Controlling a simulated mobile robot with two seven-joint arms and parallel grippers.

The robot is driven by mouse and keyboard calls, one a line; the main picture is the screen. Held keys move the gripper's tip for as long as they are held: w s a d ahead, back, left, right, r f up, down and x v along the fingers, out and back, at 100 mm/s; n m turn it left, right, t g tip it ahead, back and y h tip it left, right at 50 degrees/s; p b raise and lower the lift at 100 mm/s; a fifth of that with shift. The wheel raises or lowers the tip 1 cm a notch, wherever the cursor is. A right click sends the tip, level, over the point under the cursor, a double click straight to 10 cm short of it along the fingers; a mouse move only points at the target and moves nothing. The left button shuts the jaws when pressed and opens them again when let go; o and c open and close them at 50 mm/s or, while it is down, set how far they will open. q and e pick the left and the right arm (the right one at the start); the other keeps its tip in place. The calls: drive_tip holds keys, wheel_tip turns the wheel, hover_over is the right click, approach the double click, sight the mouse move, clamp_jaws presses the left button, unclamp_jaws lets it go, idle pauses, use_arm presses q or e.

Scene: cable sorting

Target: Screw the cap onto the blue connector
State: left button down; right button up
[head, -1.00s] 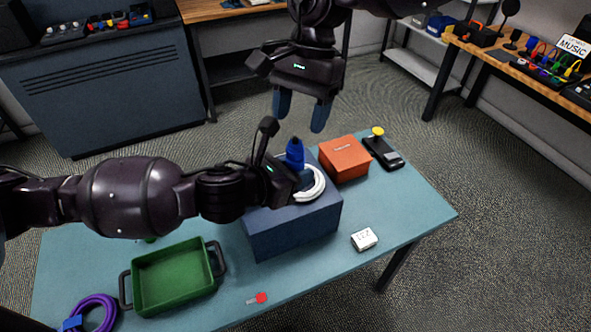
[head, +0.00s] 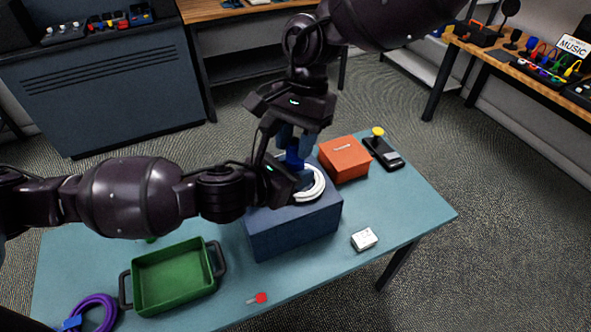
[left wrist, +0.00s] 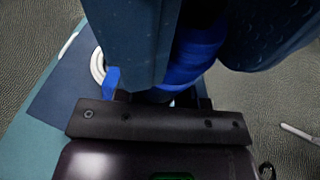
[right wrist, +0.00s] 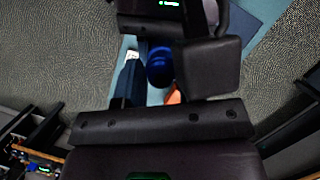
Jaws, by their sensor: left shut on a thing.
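The blue connector (head: 293,158) stands upright over the dark blue box, and the white cable coil (head: 316,186) lies around it on the box top. My left gripper (head: 291,179) is shut on the connector from the left, low on it. My right gripper (head: 296,143) points down from above, its fingers at the connector's top. Blue also shows between the fingers in the left wrist view (left wrist: 195,55). A round blue top shows in the right wrist view (right wrist: 160,68). The fingers hide the cap's seam, and I cannot tell whether the right fingers touch it.
The dark blue box (head: 295,232) stands on the teal table (head: 415,205). An orange box (head: 344,160) and a black device with a yellow knob (head: 383,152) are behind right. A green tray (head: 172,278), purple cable (head: 97,303), red connector (head: 260,298) and white block (head: 364,239) lie around it.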

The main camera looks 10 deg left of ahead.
drive_tip(key=c, duration=0.5)
drive_tip(key=m+y, duration=0.1)
drive_tip(key=m, duration=0.3)
drive_tip(key=shift+d+m+t, duration=0.1)
drive_tip(key=shift+m+t, duration=0.2)
drive_tip(key=shift+t, duration=0.1)
drive_tip(key=m+t, duration=0.1)
drive_tip(key=m, duration=0.2)
drive_tip(key=shift+m+y, duration=0.4)
drive_tip(key=m+t, duration=0.1)
drive_tip(key=m, duration=0.4)
drive_tip(key=m+t, duration=0.1)
drive_tip(key=m, duration=0.2)
drive_tip(key=shift+m, duration=0.4)
drive_tip(key=o, duration=1)
